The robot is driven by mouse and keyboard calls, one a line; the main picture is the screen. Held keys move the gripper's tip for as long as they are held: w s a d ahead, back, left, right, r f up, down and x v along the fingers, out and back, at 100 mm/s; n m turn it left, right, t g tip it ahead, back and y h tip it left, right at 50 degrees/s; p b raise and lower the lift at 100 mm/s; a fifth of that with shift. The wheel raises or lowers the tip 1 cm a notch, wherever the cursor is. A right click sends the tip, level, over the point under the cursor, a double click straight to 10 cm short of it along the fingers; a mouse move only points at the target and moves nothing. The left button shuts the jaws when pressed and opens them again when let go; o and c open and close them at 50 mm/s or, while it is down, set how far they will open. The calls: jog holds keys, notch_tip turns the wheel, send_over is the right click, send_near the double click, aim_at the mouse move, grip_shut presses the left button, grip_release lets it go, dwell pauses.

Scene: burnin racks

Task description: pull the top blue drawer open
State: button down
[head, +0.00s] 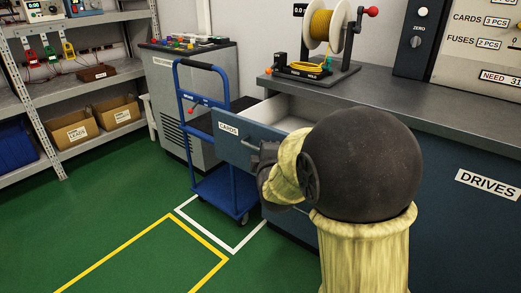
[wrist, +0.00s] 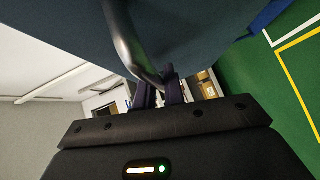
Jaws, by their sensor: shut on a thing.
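The top blue drawer (head: 240,140), labelled CARDS, stands pulled out of the dark blue cabinet under the grey counter. Its pale inside shows behind the front panel and looks empty where I can see it. My gripper (head: 259,160) is at the right part of the drawer front in the head view, partly hidden by my own arm. In the wrist view my gripper (wrist: 158,88) is shut on the drawer's bar handle (wrist: 128,45), with the blue drawer front (wrist: 200,30) close above it.
A blue trolley (head: 222,190) stands just left of the open drawer. A lower cabinet front labelled DRIVES (head: 488,190) is at the right. A cable reel (head: 330,25) stands on the counter (head: 420,115). Green floor (head: 120,200) with yellow and white lines is clear at front left.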

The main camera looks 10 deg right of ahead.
jog(key=shift+f, duration=0.1)
jog(key=c, duration=1.5)
grip_release()
